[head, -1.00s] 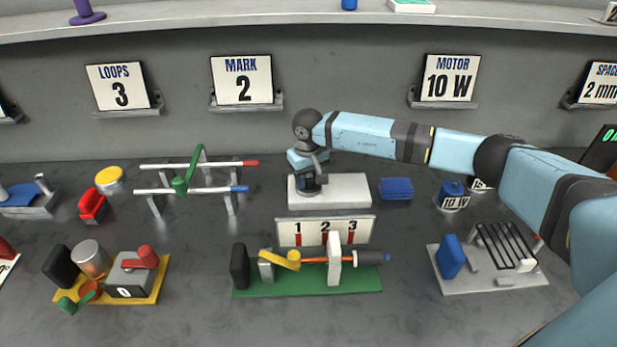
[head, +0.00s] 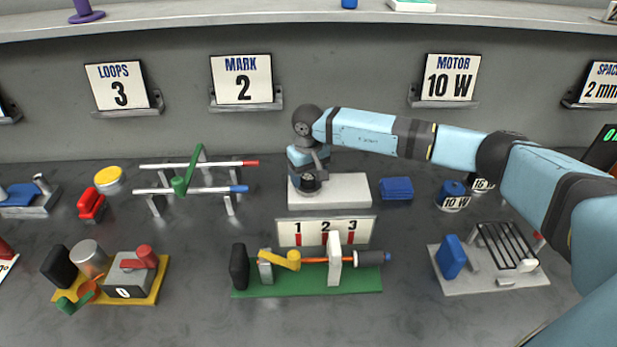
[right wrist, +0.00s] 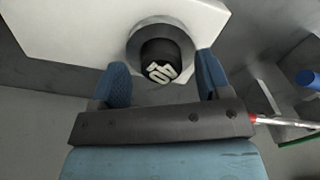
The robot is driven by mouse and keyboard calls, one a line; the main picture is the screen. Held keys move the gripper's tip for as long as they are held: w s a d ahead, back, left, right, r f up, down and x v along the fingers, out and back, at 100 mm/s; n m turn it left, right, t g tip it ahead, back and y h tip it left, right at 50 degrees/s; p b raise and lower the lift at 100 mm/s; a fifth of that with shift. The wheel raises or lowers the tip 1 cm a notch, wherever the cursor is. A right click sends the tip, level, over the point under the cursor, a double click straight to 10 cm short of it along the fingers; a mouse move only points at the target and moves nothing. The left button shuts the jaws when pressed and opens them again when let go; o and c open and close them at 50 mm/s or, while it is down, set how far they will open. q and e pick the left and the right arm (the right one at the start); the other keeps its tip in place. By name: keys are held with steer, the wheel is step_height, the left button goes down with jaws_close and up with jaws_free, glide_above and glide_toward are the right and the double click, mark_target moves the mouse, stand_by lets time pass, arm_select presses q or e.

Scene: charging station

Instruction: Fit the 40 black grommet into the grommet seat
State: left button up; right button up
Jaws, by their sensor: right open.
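The black grommet (right wrist: 160,62), with a white 40 on its end, stands in the middle of a grey ring, the grommet seat (right wrist: 137,45), on a white block (right wrist: 75,30). How deep it sits in the ring I cannot tell. In the head view the grommet (head: 309,182) shows as a dark piece on the white block (head: 345,188). My right gripper (right wrist: 162,66) is open, with one blue finger on each side of the grommet and a gap to each. In the head view it hangs over the block (head: 309,167). My left gripper is not in view.
A blue block (head: 396,188) and the 10 W motor (head: 453,197) stand right of the white block. A rail stand (head: 195,190) is to its left. The numbered panel (head: 325,231) and green-based fixture (head: 305,283) are in front. Signs line the back wall.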

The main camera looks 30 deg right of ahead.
step_height(320, 180, up, 13)
steer(key=shift+f, duration=0.15)
